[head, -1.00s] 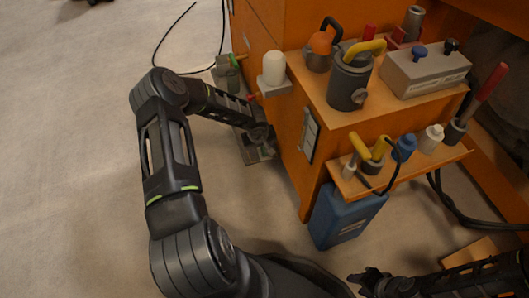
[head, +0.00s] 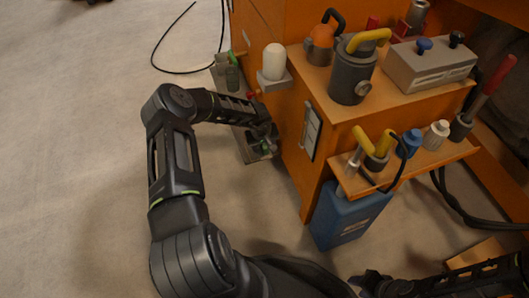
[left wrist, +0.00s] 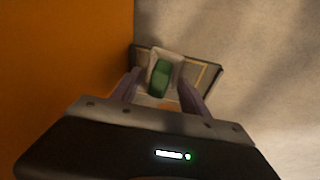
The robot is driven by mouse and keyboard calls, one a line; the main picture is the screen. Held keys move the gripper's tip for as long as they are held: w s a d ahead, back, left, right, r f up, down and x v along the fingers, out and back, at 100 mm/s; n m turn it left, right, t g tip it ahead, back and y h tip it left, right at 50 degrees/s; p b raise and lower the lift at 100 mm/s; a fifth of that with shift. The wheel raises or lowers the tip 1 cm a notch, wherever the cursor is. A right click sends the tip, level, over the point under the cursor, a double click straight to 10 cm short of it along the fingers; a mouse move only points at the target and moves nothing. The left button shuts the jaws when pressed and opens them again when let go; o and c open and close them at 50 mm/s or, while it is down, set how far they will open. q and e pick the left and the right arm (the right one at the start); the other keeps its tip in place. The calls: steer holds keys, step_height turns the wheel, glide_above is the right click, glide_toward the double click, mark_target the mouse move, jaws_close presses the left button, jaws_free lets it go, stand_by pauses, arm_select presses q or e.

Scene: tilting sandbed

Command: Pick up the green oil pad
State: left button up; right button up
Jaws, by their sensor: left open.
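The green oil pad (left wrist: 160,78) lies on a pale piece on a dark tray (left wrist: 207,75) with a yellow line, seen in the left wrist view. In the head view a bit of green (head: 266,147) shows by my left gripper (head: 262,146), low beside the orange cabinet. In the left wrist view my left gripper (left wrist: 160,90) is open, its two fingers pointing at the pad from either side. I cannot tell whether they reach down around it. My right gripper (head: 368,283) is at the bottom of the head view, dark and too unclear to read.
The orange cabinet (head: 290,150) stands close beside my left gripper. A white-domed lamp (head: 274,62) juts from its side above my forearm. A blue canister (head: 345,215) stands at its front. A black cable (head: 190,72) lies on the floor. The floor to the left is clear.

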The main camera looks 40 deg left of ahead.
arm_select(q)
steer(key=shift+c, duration=0.4)
jaws_close()
stand_by(0.6)
